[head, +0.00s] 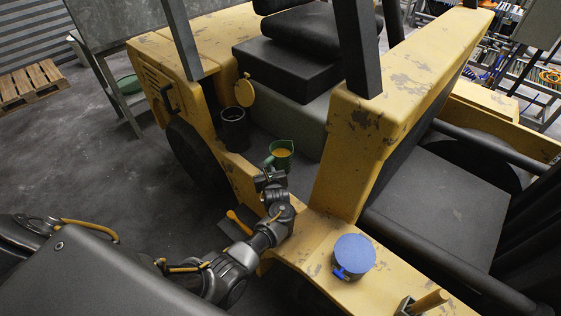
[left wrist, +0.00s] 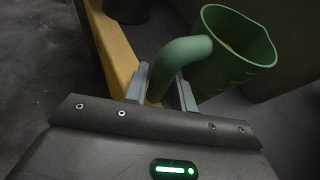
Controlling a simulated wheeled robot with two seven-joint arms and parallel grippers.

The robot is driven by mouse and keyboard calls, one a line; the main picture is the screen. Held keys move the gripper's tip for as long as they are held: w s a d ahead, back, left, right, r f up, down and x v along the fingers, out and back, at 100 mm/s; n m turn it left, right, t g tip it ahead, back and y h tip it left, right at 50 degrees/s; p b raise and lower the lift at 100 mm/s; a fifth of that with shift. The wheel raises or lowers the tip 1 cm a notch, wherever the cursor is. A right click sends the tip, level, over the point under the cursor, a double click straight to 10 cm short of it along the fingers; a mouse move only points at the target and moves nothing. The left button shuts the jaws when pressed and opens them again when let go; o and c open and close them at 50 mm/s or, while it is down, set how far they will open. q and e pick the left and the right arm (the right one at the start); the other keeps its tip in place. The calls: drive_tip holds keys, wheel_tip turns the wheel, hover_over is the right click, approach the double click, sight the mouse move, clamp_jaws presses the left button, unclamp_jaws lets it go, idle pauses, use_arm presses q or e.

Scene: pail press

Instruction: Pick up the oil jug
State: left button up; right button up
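The oil jug (head: 284,162) is a green open-topped jug with yellow-orange oil in it, standing upright on the floor of the yellow forklift. In the left wrist view the jug (left wrist: 235,55) is at the upper right, its curved green handle (left wrist: 180,55) facing me. My left gripper (head: 269,175) is at the handle's side of the jug. In the left wrist view its two fingers (left wrist: 161,73) stand apart, one on each side of the lower handle, with a gap visible beside it. My right gripper is not in view.
A blue-topped round can (head: 354,255) sits on the yellow body at the front. The seat (head: 296,75) is behind the jug; a yellow pillar (head: 350,150) rises to its right.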

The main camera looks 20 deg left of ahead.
use_arm(q)
drive_tip(key=shift+w+a, duration=0.1)
drive_tip(key=shift+w, duration=0.05)
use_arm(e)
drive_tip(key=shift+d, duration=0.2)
use_arm(q)
clamp_jaws()
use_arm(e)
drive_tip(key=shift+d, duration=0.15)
